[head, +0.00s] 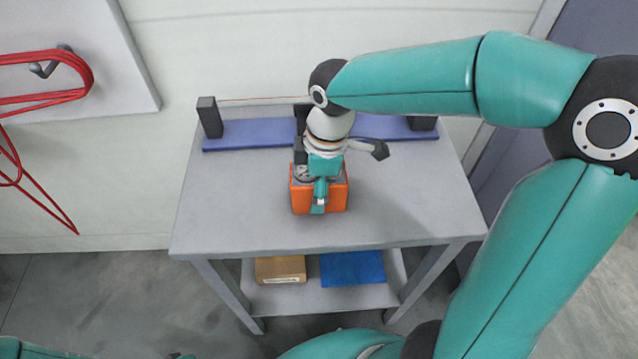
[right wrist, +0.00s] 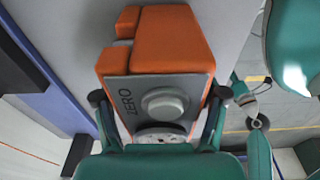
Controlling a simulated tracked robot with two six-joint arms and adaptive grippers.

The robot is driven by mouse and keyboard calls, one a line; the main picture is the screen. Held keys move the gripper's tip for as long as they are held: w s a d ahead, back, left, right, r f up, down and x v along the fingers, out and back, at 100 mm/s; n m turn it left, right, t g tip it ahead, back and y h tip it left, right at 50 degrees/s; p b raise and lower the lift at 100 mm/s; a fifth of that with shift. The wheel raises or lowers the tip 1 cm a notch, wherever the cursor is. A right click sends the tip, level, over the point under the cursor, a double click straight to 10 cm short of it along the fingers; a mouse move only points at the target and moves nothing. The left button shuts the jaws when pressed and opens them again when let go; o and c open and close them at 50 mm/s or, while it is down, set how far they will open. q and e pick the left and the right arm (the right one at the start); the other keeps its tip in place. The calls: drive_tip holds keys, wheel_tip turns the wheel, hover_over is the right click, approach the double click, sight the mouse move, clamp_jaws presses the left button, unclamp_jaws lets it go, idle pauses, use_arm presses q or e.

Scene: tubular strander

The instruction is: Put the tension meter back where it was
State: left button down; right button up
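The tension meter (head: 320,198) is an orange box with a grey face, at the middle of the grey table in the head view. In the right wrist view the orange meter (right wrist: 172,40) shows its grey plate marked ZERO and a round knob. My right gripper (head: 322,180) comes down over it from behind. In the right wrist view its fingers (right wrist: 160,96) stand on both sides of the meter and appear to press on it. Whether the meter's underside touches the table is hidden. My left gripper is out of view.
A blue base (head: 250,134) with dark end posts and a thin wire runs along the table's back. The grey table (head: 230,210) is clear left and right of the meter. A brown box (head: 280,270) and a blue item (head: 352,269) lie on the lower shelf. Red tubing (head: 45,95) hangs at left.

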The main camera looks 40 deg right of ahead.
drive_tip(key=shift+o, duration=0.7)
drive_tip(key=shift+r, duration=0.15)
drive_tip(key=r, duration=0.4)
drive_tip(key=d+r+p, duration=0.1)
drive_tip(key=r, duration=0.7)
drive_tip(key=shift+s+d+p, duration=0.15)
drive_tip(key=shift+s+p, duration=0.25)
drive_tip(key=shift+f, duration=0.1)
